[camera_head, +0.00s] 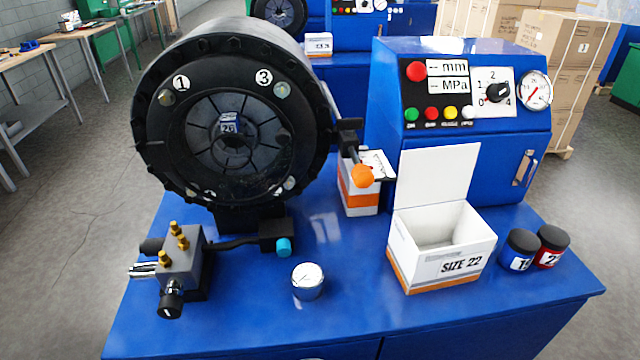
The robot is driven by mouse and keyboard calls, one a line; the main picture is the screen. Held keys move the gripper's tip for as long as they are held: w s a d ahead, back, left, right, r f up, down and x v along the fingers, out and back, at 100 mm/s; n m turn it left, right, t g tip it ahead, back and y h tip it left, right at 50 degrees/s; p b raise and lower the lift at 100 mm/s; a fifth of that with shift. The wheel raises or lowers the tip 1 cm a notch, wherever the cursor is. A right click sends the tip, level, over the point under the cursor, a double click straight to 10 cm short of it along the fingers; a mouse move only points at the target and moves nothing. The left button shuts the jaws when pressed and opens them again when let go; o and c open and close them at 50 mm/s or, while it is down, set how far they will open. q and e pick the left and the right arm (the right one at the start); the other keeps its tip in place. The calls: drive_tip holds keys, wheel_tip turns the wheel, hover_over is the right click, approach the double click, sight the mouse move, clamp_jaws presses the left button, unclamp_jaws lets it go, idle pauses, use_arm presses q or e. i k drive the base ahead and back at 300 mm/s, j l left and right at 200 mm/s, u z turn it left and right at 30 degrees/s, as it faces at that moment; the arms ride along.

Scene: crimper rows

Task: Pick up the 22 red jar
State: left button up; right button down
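A red jar (548,260) with a black lid stands upright near the right edge of the blue bench. Its white label shows a "2", and the rest of the label is partly turned from view or hidden. A blue jar (517,264) with a black lid and a label starting with "1" stands close beside it on the left and overlaps it slightly in the view. Neither of my grippers shows in the head view.
An open white box (440,262) marked "SIZE 22" stands left of the jars. The front right corner is clear.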

sight(554, 240)
drive_tip(key=z, duration=1.5)
